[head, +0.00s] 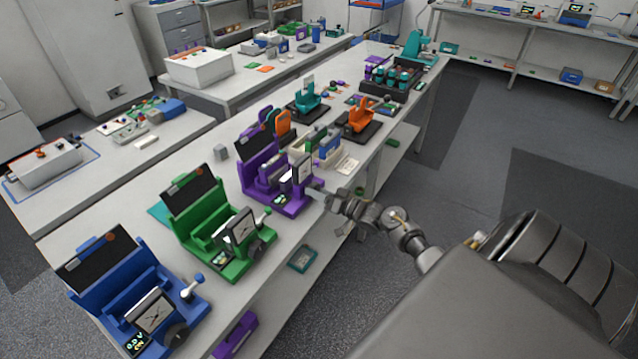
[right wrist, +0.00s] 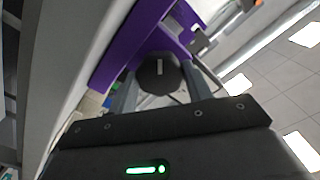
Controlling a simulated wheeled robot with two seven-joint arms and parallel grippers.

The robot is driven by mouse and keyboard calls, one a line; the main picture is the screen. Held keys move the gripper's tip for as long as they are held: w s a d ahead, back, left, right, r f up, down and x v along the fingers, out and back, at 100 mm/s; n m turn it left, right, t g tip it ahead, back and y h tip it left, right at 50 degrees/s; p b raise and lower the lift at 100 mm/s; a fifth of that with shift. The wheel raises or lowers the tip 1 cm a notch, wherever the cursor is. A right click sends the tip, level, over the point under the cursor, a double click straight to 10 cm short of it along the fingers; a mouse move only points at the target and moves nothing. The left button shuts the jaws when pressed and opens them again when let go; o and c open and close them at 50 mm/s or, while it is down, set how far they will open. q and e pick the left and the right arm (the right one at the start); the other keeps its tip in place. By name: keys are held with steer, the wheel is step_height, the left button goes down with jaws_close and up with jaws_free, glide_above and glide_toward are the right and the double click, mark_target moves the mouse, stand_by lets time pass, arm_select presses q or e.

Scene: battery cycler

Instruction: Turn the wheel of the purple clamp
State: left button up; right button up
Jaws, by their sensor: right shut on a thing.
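The purple clamp (head: 252,178) stands on the long bench, with a dark back panel and a pale square gauge on its front. Its dark round wheel (right wrist: 159,72), with a light mark on its face, shows in the right wrist view in front of the purple body (right wrist: 133,40). My right gripper (head: 314,190) reaches the clamp's right side from the aisle. Its two fingers lie on either side of the wheel and are shut on it. In the head view the gripper mostly hides the wheel. My left gripper is not in view.
A green clamp (head: 213,238) and a blue clamp (head: 110,290) of like shape stand nearer on the same bench (head: 150,185). Beyond the purple one are an orange device (head: 360,116), a teal device (head: 306,103) and a dark rack. The aisle floor (head: 465,165) at right is free.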

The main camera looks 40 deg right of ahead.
steer(key=shift+m+p, duration=0.5)
steer(key=shift+m, duration=1)
steer(key=shift+f, duration=0.1)
steer(key=o, duration=1)
steer(key=shift+c, duration=0.2)
steer(key=b+v, duration=0.2)
steer(key=v, duration=0.9)
